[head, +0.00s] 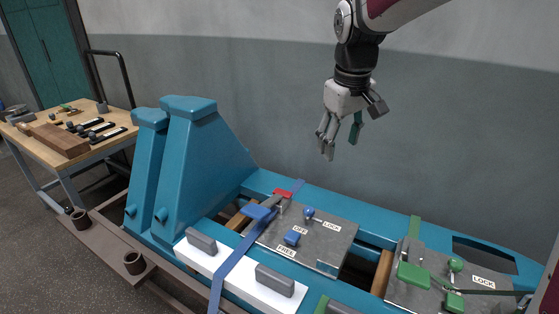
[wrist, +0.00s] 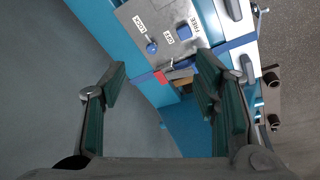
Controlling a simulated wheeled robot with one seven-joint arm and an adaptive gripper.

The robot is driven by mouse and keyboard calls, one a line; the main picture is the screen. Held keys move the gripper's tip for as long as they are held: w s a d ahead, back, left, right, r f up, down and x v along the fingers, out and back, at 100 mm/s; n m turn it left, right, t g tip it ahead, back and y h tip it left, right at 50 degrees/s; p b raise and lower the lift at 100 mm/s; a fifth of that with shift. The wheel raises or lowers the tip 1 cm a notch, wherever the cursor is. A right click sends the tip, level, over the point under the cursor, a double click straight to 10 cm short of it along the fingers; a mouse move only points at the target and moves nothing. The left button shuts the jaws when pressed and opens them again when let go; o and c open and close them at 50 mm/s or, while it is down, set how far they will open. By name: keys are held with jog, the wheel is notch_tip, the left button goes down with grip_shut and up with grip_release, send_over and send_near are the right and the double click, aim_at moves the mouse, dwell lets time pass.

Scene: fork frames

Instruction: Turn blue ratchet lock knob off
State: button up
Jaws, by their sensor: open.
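The blue ratchet lock knob (head: 308,213) is a small blue ball-ended knob on a grey metal plate (head: 338,244). It stands beside the printed words LOCK and OFF. It also shows in the wrist view (wrist: 151,48), near the top centre; its exact setting is too small to tell. A square blue block (head: 292,238) sits near the word FREE, and a blue handle (head: 258,211) lies beside a red piece (head: 283,193). My gripper (head: 342,138) is open and empty, high above the plate. Its green-padded fingers are spread in the wrist view (wrist: 160,90).
A blue strap (head: 228,277) crosses the blue frame left of the plate. Tall blue uprights (head: 194,150) rise farther left. A second plate with green parts (head: 414,276) lies to the right. A tool bench (head: 52,156) stands far left. Space around my gripper is clear.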

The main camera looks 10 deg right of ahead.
jog(key=w+f+n+b, duration=0.2)
jog(key=w+f+b, duration=0.2)
jog(key=w+f, duration=0.75)
jog(key=n+g+b, duration=0.1)
jog(key=b, duration=0.2)
send_near(310, 210)
jog(key=shift+h, duration=0.3)
jog(key=f, duration=0.3)
jog(key=f+b, duration=0.1)
jog(key=f, duration=0.2)
jog(key=w+f+b, duration=0.1)
jog(key=f, duration=0.2)
jog(key=shift+w+d+f, duration=0.1)
jog(key=shift+f, duration=0.05)
jog(key=shift+c, duration=0.2)
jog(key=c, duration=1.1)
